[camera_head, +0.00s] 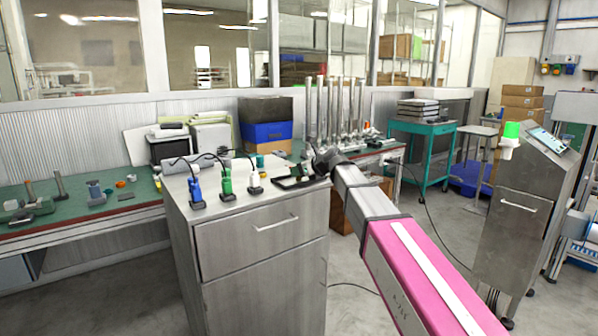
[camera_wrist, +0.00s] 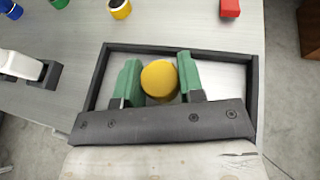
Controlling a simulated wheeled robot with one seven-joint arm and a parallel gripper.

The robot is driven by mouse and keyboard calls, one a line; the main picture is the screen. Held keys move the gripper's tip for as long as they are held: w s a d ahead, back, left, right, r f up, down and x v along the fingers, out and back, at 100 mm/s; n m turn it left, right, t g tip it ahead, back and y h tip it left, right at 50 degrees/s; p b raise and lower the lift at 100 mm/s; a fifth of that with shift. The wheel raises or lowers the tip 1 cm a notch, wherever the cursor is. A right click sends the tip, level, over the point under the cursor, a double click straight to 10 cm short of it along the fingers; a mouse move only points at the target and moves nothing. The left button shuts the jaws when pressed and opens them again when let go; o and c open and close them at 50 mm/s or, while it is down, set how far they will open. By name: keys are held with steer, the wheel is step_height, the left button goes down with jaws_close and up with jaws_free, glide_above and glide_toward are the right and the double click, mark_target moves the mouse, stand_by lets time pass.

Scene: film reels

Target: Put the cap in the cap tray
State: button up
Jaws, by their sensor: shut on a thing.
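My gripper (camera_wrist: 158,82) shows two green fingers in the wrist view, shut on a round yellow cap (camera_wrist: 160,76) between them. The tray (camera_wrist: 215,54) has a black rim and a pale floor, and it lies beneath the fingers. The cap appears inside the tray's outline; I cannot tell whether it touches the floor. In the head view my gripper (camera_head: 322,162) is at the tray (camera_head: 288,184) on the metal cabinet top. The cap cannot be made out there.
Blue (camera_head: 196,188), green (camera_head: 227,180) and white (camera_head: 255,180) tools stand left of the tray on the cabinet (camera_head: 255,265). In the wrist view, a yellow ring-like piece (camera_wrist: 120,9) and a red block (camera_wrist: 230,8) lie beyond the tray. The cabinet edge is close on the right.

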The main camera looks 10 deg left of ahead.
steer(key=shift+f, duration=0.1)
steer(key=o, duration=0.9)
steer(key=v, duration=1.2)
steer(key=s+d+f+n+g+h, duration=0.1)
steer(key=s+d+f+n+h, duration=0.1)
steer(key=d+f+n, duration=0.5)
steer(key=s+d+f+h, duration=0.15)
steer(key=d+f, duration=0.35)
steer(key=f, duration=0.5)
steer(key=s+d+f+n+g+h, duration=0.1)
steer(key=s+d+f+n+h, duration=0.2)
steer(key=d+f, duration=0.45)
steer(key=s+d+f+n+g+h, duration=0.2)
steer(key=s+d+f+n, duration=0.4)
steer(key=f, duration=0.3)
steer(key=s+d+f+n+g+h, duration=0.2)
steer(key=s+d+f+n+h, duration=0.1)
steer(key=s+d+f+n, duration=0.4)
step_height(320, 180, down, 3)
steer(key=d, duration=0.2)
steer(key=shift+d+h, duration=0.3)
steer(key=shift+h, duration=0.05)
